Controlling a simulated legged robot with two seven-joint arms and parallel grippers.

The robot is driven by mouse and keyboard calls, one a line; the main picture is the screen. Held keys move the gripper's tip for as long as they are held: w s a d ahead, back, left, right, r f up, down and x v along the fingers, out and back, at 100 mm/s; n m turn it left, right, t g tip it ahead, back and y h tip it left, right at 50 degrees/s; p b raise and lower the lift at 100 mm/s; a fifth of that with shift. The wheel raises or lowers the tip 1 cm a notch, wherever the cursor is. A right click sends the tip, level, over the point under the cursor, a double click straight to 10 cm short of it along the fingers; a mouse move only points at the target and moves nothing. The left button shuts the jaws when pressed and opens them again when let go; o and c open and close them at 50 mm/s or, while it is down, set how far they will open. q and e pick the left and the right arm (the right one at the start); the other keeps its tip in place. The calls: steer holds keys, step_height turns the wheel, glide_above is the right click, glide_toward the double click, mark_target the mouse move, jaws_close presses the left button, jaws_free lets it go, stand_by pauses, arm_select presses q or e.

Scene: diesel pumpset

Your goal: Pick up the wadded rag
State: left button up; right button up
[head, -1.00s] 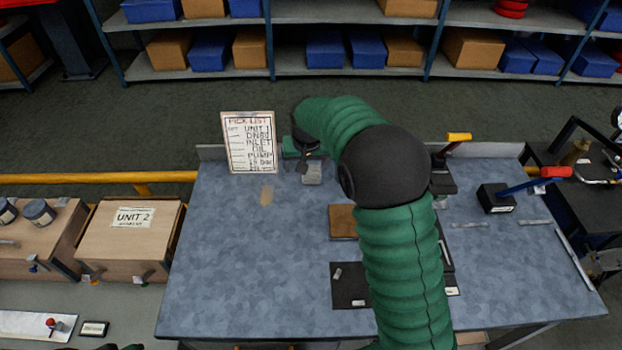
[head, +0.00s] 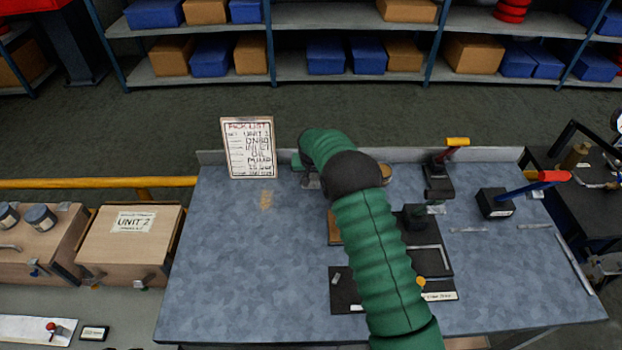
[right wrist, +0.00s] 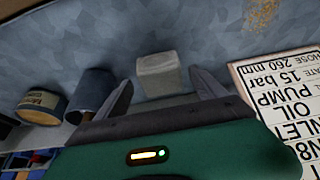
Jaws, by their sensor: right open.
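A small grey, blocky lump (right wrist: 158,68) lies on the blue-grey bench top, between and just beyond the fingertips of my right gripper (right wrist: 160,88) in the right wrist view. It may be the wadded rag; its cloth texture is not clear. The gripper is open, with a dark finger on each side of the lump and no visible grip on it. In the head view my green right arm reaches to the back of the bench and hides most of the gripper and the lump. My left gripper is not in view.
A pick list board (head: 248,148) stands at the bench's back edge, close to the gripper. A dark cylinder (right wrist: 92,92) and a labelled tin (right wrist: 42,106) are on the other side. A black block (head: 495,201) stands right. The bench's left part (head: 230,270) is clear.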

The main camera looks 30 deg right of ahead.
steer(key=shift+x, duration=0.85)
steer(key=shift+w+a+r, duration=0.1)
steer(key=shift+a+r, duration=0.05)
steer(key=shift+c, duration=1.4)
steer(key=c, duration=1.3)
steer(key=shift+r, duration=0.3)
steer(key=v, duration=0.3)
steer(key=shift+w+b, duration=0.15)
steer(key=shift+b, duration=0.2)
steer(key=s+a, duration=0.2)
steer(key=s, duration=0.2)
steer(key=s+a+r+b, duration=0.1)
steer(key=s+a, duration=0.2)
steer(key=s, duration=0.1)
steer(key=s+a, duration=0.2)
steer(key=s, duration=0.2)
steer(key=shift+s+a+r, duration=0.2)
steer(key=shift+a+r, duration=0.05)
steer(key=shift+r, duration=0.05)
steer(key=shift+s+a, duration=0.15)
steer(key=shift+s, duration=0.2)
